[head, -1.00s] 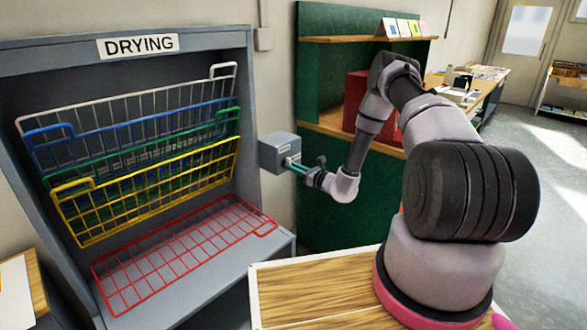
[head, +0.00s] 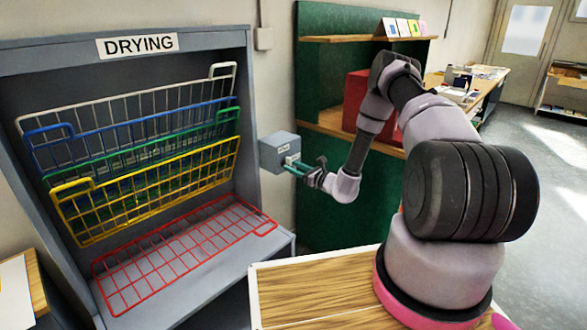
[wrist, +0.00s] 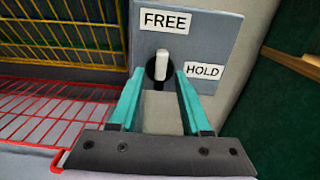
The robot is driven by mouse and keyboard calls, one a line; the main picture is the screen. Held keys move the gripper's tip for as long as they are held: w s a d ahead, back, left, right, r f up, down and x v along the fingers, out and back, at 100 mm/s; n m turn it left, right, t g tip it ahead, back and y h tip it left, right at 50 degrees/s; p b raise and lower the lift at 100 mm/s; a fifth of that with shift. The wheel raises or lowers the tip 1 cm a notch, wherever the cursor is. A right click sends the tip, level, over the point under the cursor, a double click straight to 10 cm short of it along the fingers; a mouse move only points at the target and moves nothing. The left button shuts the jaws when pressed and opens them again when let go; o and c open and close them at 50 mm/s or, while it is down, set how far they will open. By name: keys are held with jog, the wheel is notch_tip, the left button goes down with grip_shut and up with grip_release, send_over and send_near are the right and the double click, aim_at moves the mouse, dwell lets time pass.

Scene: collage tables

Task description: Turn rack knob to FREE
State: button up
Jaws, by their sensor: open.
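The rack knob (wrist: 161,66) is a small dark round dial with a pale lever, on the front of a grey box (head: 279,150) at the right side of the drying rack. In the wrist view its lever points nearly straight up towards the FREE label (wrist: 165,20); the HOLD label (wrist: 203,71) is to its right. My gripper (wrist: 160,78) is open, its two teal fingers on either side of the knob's lower part. A gap shows between each finger and the lever. In the head view my gripper (head: 290,167) is close in front of the box.
The drying rack (head: 150,43) holds white, blue, green and yellow wire shelves tilted up, and a red one (head: 180,255) lying low. A green shelf unit (head: 325,80) stands right of the box. A wooden tabletop (head: 315,290) is in front.

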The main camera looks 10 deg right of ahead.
jog(key=v, duration=1)
jog(key=shift+s+d, duration=0.15)
jog(key=shift+s, duration=0.05)
